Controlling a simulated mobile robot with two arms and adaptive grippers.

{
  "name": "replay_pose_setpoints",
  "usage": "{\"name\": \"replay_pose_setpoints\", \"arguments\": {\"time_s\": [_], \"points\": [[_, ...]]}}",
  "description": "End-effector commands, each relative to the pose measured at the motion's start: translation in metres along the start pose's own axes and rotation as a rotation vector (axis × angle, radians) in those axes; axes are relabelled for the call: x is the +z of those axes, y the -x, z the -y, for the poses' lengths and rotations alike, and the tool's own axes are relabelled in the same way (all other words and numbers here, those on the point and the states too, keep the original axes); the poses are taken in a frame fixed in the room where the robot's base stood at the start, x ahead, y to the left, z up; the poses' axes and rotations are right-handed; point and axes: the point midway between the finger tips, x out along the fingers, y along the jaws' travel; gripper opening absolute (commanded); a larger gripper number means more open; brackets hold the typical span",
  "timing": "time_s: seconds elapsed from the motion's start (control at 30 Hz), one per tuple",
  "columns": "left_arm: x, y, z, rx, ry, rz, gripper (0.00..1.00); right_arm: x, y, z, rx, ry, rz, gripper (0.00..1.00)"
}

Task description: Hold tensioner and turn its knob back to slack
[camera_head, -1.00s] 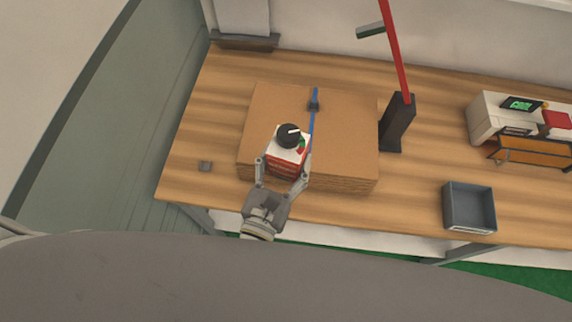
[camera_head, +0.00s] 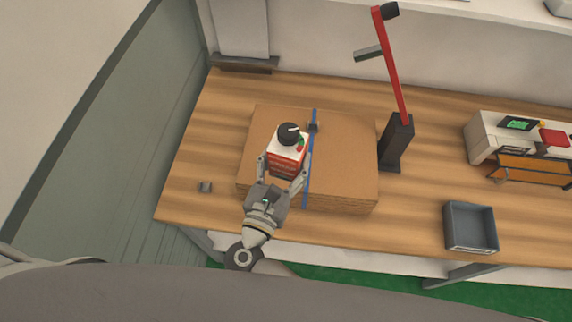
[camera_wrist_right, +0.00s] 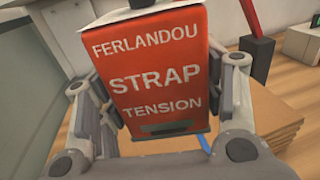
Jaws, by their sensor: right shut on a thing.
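The tensioner (camera_head: 287,160) is a red and white box with a black knob (camera_head: 288,133) on top. The knob has a white pointer line, and a red and green mark shows beside it. My right gripper (camera_head: 284,172) is shut on the tensioner from the near side, one finger on each side. In the right wrist view the red face of the tensioner (camera_wrist_right: 155,75) reads "FERLANDOU STRAP TENSION", between the two fingers of the gripper (camera_wrist_right: 160,105). My left gripper is not in view.
A cardboard stack (camera_head: 345,165) lies under the tensioner, with a blue strap (camera_head: 310,165) across it. A red lever on a dark post (camera_head: 397,145) stands to the right. A grey bin (camera_head: 470,227) and a white machine (camera_head: 490,135) are farther right.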

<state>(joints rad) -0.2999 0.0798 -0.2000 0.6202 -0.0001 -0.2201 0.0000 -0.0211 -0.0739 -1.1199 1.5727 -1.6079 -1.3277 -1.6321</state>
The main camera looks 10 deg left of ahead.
Motion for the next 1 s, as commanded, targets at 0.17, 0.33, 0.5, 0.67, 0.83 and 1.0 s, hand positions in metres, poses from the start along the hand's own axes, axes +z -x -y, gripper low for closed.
{"name": "replay_pose_setpoints", "arguments": {"time_s": [0.17,0.33,0.5,0.67,0.83,1.0], "points": [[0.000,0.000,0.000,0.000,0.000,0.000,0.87,0.003,-0.010,-0.004,0.000,-0.004,0.006,0.11],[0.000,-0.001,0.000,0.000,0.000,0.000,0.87,0.003,-0.019,-0.007,0.000,-0.003,0.005,0.11],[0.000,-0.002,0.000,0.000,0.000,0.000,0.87,0.003,-0.028,-0.010,-0.001,-0.004,0.005,0.11],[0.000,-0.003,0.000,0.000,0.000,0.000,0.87,0.003,-0.036,-0.013,0.000,-0.003,0.006,0.11],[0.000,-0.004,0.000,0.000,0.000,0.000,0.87,0.003,-0.044,-0.015,-0.001,-0.003,0.006,0.11],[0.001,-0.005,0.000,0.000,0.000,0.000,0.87,0.003,-0.053,-0.018,0.000,-0.003,0.005,0.11]]}}
